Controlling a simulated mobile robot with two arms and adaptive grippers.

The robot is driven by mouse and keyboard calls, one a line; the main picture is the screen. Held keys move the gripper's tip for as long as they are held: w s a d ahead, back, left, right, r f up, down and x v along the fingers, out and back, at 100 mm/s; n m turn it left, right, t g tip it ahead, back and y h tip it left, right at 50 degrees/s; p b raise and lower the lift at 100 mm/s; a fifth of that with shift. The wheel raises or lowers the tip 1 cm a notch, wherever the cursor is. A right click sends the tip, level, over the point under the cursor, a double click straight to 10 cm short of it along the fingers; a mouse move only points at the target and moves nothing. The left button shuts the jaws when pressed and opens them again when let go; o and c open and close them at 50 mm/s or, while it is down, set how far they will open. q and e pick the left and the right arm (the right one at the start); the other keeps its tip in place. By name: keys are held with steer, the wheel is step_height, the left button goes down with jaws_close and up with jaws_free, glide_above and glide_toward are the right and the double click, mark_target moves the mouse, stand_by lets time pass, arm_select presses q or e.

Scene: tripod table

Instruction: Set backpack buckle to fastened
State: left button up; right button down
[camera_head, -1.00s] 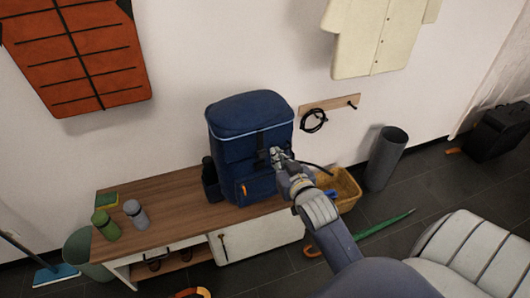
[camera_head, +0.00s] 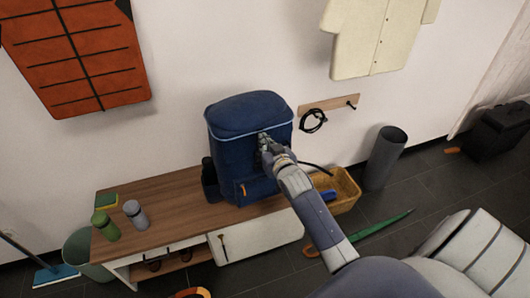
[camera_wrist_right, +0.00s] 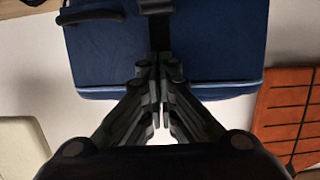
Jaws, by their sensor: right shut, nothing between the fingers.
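The blue backpack (camera_head: 235,160) stands upright on the wooden bench. In the right wrist view its blue front (camera_wrist_right: 225,45) fills the top, with a light blue trim. A dark strap with a buckle (camera_wrist_right: 155,8) runs down the front there; whether its halves are joined cannot be told. My right gripper (camera_head: 264,140) is at the upper front of the backpack and hides part of the strap in the head view. In the wrist view the right gripper's fingers (camera_wrist_right: 160,85) are shut and empty, in line with the strap. My left gripper is in neither view.
The bench (camera_head: 165,210) holds a green jar (camera_head: 105,226), a grey jar (camera_head: 136,214) and a sponge (camera_head: 106,201). A yellow crate (camera_head: 347,190) and a grey bin (camera_head: 385,158) stand to the right. A green umbrella (camera_head: 375,228) lies on the floor.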

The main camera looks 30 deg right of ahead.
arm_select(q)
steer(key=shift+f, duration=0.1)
arm_select(e)
steer(key=shift+s+a+f, duration=0.1)
steer(key=shift+s+f, duration=0.05)
steer(key=shift+f, duration=1.8)
arm_select(q)
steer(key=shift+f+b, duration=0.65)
steer(key=shift+b, duration=0.05)
arm_select(e)
step_height(320, 180, down, 3)
steer(key=shift+r, duration=0.1)
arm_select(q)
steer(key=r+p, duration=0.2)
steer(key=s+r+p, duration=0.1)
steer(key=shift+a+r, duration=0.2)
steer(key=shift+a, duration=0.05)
arm_select(e)
steer(key=s+a+r, duration=0.2)
steer(key=s+r, duration=0.4)
steer(key=s, duration=0.3)
steer(key=shift+s+r, duration=0.25)
